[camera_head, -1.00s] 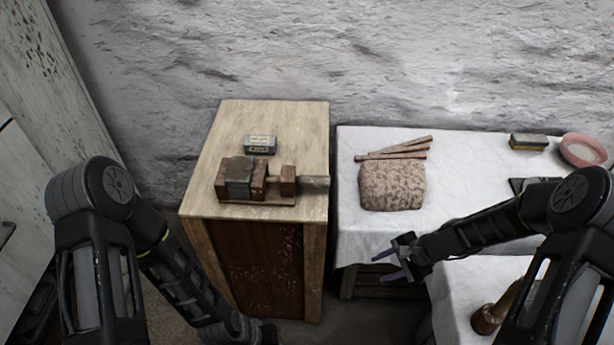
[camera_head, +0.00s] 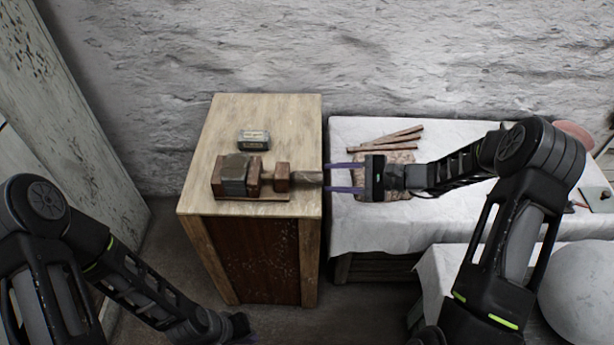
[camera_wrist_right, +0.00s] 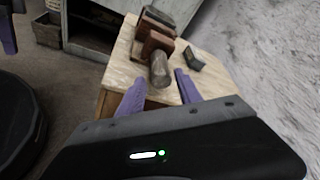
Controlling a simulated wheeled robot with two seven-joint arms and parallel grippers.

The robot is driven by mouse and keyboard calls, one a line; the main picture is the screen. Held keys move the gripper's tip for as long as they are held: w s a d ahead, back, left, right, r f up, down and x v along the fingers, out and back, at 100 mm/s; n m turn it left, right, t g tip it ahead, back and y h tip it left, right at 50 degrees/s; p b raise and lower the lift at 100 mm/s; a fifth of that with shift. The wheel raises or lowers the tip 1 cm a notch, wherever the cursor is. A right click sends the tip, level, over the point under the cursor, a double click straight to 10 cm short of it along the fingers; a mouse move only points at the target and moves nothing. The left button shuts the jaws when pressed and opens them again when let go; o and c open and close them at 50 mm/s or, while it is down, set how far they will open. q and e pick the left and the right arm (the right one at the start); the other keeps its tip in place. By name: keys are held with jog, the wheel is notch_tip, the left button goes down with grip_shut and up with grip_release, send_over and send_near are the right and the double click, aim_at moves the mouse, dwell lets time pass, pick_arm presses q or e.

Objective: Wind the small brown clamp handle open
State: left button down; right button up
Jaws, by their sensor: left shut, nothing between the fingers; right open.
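The clamp (camera_head: 240,178) is a brown and grey block vise on top of the wooden cabinet. Its small handle (camera_head: 308,177), a grey-brown cylinder, sticks out to the right toward the cabinet edge. In the right wrist view the handle (camera_wrist_right: 160,70) points at the camera, roughly between the finger lines. My right gripper (camera_head: 327,177) is open, its two purple fingers pointing left on either side of the handle's line, with the tips near its free end. Whether they touch it I cannot tell. My left gripper (camera_head: 245,330) is low in front of the cabinet, shut and empty.
A small grey box (camera_head: 253,139) lies behind the clamp on the cabinet top (camera_head: 225,118). To the right, a white-clothed table (camera_head: 350,235) holds wooden sticks (camera_head: 385,140) and a speckled block (camera_head: 400,157) partly under my right gripper. A large pale sphere (camera_head: 585,295) stands at lower right.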

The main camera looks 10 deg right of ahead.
aim_at(308, 178)
jog(key=p+x, duration=0.1)
jog(key=x, duration=0.6)
jog(key=shift+w+a+f, duration=0.1)
jog(key=shift+w+a, duration=0.05)
jog(key=shift+a, duration=0.1)
grip_shut()
